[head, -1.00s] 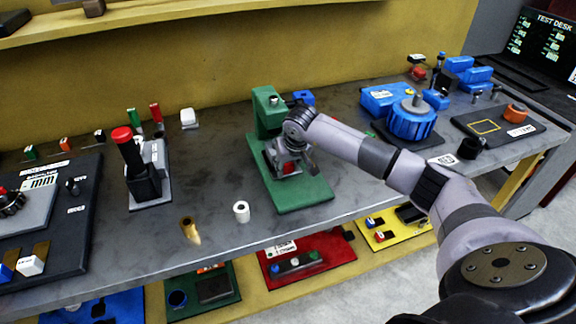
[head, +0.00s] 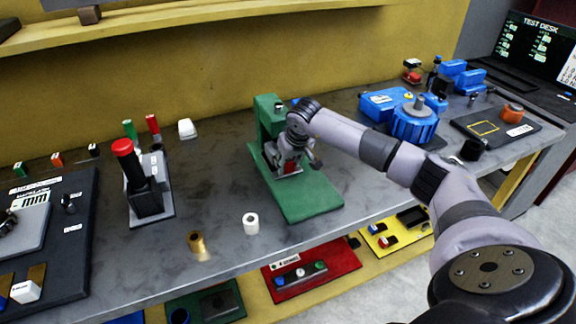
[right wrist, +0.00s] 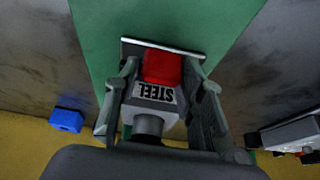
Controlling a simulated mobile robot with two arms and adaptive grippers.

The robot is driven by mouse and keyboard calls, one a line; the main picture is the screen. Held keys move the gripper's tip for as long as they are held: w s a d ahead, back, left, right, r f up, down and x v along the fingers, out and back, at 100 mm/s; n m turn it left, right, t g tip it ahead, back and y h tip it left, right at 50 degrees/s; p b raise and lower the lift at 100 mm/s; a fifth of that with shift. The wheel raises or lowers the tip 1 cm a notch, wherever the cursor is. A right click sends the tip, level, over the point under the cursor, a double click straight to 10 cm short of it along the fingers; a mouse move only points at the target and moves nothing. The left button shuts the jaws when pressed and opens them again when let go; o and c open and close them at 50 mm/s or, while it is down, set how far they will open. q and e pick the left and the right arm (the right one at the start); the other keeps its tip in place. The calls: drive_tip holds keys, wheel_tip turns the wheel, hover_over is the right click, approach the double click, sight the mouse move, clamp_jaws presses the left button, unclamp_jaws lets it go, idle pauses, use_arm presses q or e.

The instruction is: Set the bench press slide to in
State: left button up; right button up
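The green bench press (head: 312,203) stands on the bench with its column at the back. My right gripper (head: 292,168) is low over the press base, in front of the column. In the right wrist view, a red block (right wrist: 162,67) and a pale block marked STEEL (right wrist: 155,93) sit between the fingers of my right gripper (right wrist: 163,72). Narrow gaps show beside the red block, so the fingers look open around it. A grey plate edge lies just beyond it. The slide is mostly hidden by the gripper in the head view. My left gripper is out of view.
A white ring (head: 250,223) and a brass cup (head: 197,243) stand left of the press near the front edge. A red-knobbed lever unit (head: 147,195) is farther left. A blue machine (head: 413,122) stands to the right.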

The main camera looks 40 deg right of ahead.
drive_tip(key=shift+o, duration=0.6)
drive_tip(key=shift+a+f, duration=0.1)
drive_tip(key=shift+o, duration=1)
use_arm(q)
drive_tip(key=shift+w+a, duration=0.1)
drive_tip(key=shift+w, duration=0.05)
use_arm(e)
drive_tip(key=d+v, duration=0.1)
drive_tip(key=v, duration=1.1)
drive_tip(key=shift+a, duration=0.45)
drive_tip(key=shift+s+f, duration=0.1)
drive_tip(key=shift+f, duration=0.05)
